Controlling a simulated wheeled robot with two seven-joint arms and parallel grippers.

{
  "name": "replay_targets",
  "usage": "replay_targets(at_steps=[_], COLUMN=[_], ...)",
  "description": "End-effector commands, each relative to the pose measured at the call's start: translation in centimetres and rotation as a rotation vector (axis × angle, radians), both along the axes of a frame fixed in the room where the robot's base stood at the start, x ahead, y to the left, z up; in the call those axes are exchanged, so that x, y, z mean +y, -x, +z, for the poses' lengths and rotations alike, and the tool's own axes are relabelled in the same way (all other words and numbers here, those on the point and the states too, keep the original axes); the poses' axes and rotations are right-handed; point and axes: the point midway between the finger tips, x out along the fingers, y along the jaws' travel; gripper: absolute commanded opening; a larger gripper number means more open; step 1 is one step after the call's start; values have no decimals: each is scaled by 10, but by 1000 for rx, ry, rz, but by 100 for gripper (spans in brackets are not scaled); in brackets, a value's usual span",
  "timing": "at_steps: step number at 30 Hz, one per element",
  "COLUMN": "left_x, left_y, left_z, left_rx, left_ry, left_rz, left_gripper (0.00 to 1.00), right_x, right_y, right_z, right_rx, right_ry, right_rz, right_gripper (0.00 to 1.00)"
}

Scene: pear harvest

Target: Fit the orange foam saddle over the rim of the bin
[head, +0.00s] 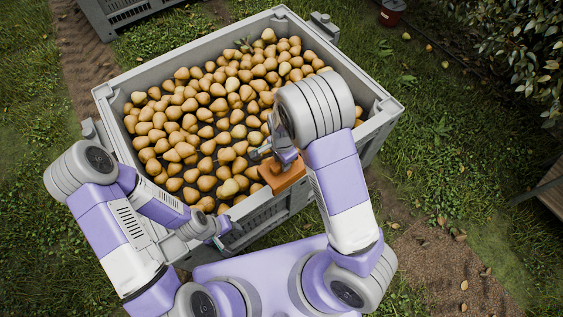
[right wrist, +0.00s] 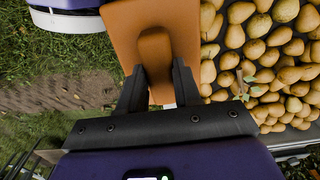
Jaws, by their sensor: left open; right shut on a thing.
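The grey bin (head: 115,97) is full of pears and stands in front of me. The orange foam saddle (head: 283,175) is at the bin's near rim, right of centre. My right gripper (head: 283,157) is above it. In the right wrist view the two dark fingers (right wrist: 161,85) are shut on a raised tab of the saddle (right wrist: 125,25). The saddle lies along the line between the pears and the grass outside. I cannot tell whether it is seated on the rim. My left gripper (head: 222,236) is open and empty near the bin's near wall, left of the saddle.
Pears (head: 215,120) fill the bin close to the rim. A second grey bin (head: 115,12) stands at the top left. A red bucket (head: 392,10) is at the top right, with a bush beside it. Grass lies around the bin.

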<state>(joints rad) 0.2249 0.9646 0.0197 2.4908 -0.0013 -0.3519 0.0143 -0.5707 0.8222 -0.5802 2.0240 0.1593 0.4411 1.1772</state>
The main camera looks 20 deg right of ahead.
Motion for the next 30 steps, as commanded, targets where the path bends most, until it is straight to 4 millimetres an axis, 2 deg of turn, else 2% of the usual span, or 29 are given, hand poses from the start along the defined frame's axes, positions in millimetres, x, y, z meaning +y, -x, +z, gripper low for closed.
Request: replay_targets(at_steps=[5, 11, 30], left_x=[0, 0, 0], left_y=[0, 0, 0], left_z=[-4, -13, -70], left_rx=[-1, -1, 0], left_ry=[0, 0, 0], left_rz=[0, 0, 0], left_gripper=[43, 43, 43], right_x=[2, 2, 2], right_y=[-2, -1, -1], right_z=[-1, -10, -68], right_rx=[0, 0, 0], right_ry=[1, 1, 0], right_rz=[-42, -41, -40], right_gripper=[0, 0, 0])
